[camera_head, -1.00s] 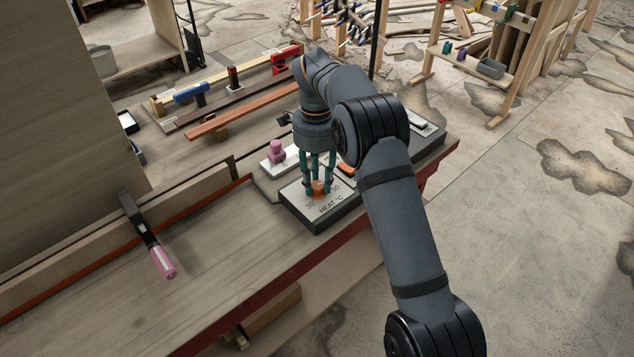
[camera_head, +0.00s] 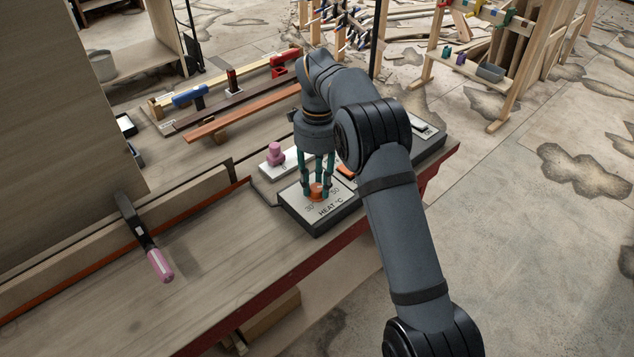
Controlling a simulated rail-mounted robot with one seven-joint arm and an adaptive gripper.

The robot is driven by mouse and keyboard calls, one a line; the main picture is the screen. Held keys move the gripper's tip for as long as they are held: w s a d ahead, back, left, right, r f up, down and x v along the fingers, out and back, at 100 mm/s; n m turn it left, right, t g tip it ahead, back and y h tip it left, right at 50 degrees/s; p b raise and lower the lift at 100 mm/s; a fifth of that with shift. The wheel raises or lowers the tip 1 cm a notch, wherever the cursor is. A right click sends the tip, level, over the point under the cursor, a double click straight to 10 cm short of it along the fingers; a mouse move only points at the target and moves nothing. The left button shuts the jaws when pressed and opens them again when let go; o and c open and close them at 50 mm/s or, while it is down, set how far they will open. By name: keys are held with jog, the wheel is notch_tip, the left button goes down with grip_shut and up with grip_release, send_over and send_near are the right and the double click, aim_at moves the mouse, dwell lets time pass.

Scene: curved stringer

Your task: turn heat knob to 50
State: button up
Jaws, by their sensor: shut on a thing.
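The orange heat knob (camera_head: 315,193) sits on a grey box with a light top plate, the heat panel (camera_head: 322,219). The plate is lettered "HEAT °C", with a 30 mark left of the knob and a 50 mark to its right. My gripper (camera_head: 317,186) points straight down over the panel, its teal fingers shut on the knob. The fingers and the small size hide the knob's pointer, so its exact setting cannot be read.
A pink knob (camera_head: 275,153) on a white plate stands just behind the panel. A pink-handled clamp (camera_head: 158,262) hangs at the bench's fence on the left. Wooden strips with a blue clamp (camera_head: 190,95) lie behind. The front left bench top is clear.

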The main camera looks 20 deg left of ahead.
aim_at(317, 185)
jog(key=shift+a, duration=0.1)
jog(key=o, duration=1.1)
jog(key=shift+o, duration=0.2)
jog(key=shift+w+r, duration=0.15)
jog(key=shift+r, duration=1.75)
jog(key=shift+w+r, duration=0.1)
jog(key=shift+r, duration=1.75)
jog(key=shift+f, duration=0.15)
jog(key=f, duration=0.7)
jog(key=shift+s, duration=0.25)
jog(key=shift+f, duration=0.1)
jog(key=shift+n, duration=0.3)
